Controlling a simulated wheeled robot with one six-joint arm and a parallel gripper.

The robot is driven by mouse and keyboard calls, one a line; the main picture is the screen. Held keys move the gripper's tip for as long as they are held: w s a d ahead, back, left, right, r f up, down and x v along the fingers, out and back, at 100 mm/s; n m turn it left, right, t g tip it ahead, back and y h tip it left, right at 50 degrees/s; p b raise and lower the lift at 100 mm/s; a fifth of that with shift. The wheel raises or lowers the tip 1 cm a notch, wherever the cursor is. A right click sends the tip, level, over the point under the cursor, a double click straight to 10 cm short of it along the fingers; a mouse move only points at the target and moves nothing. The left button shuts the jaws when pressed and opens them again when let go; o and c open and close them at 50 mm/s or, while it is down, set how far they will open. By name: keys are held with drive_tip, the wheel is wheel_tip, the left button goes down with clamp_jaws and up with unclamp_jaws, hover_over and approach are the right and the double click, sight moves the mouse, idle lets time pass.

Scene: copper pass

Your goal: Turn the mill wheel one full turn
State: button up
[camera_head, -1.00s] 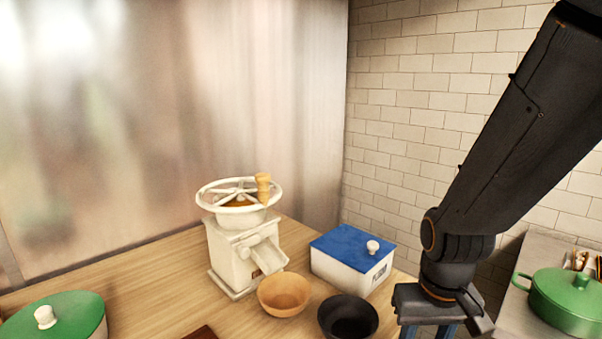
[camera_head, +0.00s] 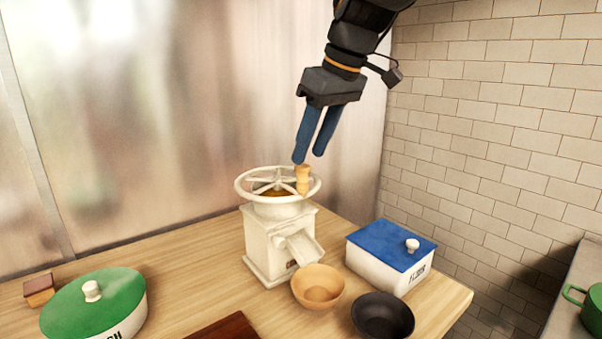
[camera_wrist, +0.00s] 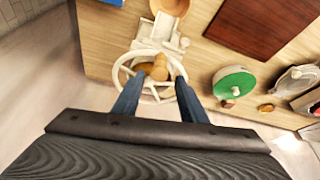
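The white mill (camera_head: 272,245) stands on the wooden counter with its spoked wheel (camera_head: 240,187) on top. A wooden knob (camera_head: 303,179) stands upright on the wheel's rim, at the right in the head view. My gripper (camera_head: 309,160) points down just above the knob, its two blue fingers a little apart. In the wrist view the fingers of my gripper (camera_wrist: 154,84) are spread with the knob (camera_wrist: 159,68) between or just beyond their tips. I cannot see contact with it. The wheel (camera_wrist: 119,72) also shows there.
A tan bowl (camera_head: 317,287) sits under the mill's spout, with a black bowl (camera_head: 383,317) beside it. A blue-lidded white box (camera_head: 385,265) stands to the right. A green-lidded pot (camera_head: 95,305) and a dark board (camera_head: 228,328) are at the front left.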

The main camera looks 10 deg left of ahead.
sight(304, 166)
drive_tip(key=p+x, duration=0.1)
drive_tip(key=x, duration=0.6)
drive_tip(key=shift+d, duration=0.1)
drive_tip(key=shift+c, duration=0.3)
clamp_jaws()
